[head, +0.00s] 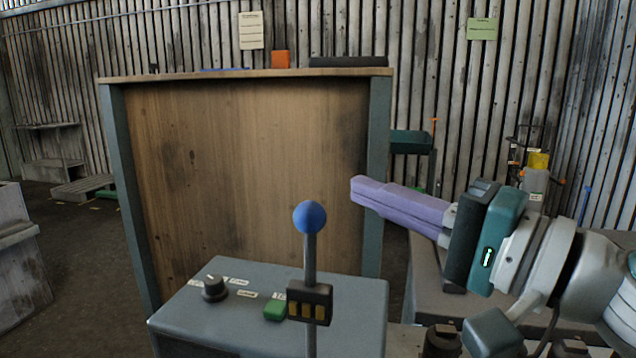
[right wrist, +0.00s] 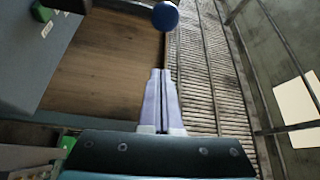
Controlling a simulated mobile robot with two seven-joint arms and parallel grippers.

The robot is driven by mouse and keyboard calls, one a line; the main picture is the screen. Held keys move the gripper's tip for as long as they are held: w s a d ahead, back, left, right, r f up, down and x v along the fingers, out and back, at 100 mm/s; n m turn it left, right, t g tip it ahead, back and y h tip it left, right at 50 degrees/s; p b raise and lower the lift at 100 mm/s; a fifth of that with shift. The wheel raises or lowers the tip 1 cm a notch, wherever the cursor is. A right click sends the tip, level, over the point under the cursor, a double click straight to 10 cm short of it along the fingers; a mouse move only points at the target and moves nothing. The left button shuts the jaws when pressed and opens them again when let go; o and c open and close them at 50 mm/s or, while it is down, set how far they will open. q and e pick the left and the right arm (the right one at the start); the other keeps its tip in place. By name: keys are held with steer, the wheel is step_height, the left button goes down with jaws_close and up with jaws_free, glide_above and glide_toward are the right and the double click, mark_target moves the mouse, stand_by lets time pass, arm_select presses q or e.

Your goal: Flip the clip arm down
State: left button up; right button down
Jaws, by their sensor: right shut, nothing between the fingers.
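An upright grey rod (head: 310,256) with a blue ball (head: 309,217) on top stands at the front of a blue-grey control box (head: 240,325). It looks like the clip arm, though I cannot be sure. A dark block with yellow parts (head: 310,303) sits on the rod below the ball. The blue ball also shows at the top of the right wrist view (right wrist: 165,15). My right gripper (head: 358,191) has its lilac fingers shut and empty. It points left, to the right of the ball and slightly higher in the picture, apart from it. My left gripper is not in view.
The control box carries a black knob (head: 214,288) and a green button (head: 275,308). A wooden-panelled bench (head: 240,170) with grey legs stands behind it. A bottle with a yellow cap (head: 536,180) stands behind my right arm. Open floor lies at left.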

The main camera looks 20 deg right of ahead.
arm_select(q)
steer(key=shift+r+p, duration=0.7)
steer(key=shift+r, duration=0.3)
arm_select(e)
steer(key=shift+s+a+f, duration=0.15)
steer(key=shift+a, duration=0.85)
steer(key=shift+s+a+f, duration=0.15)
steer(key=shift+a, duration=0.8)
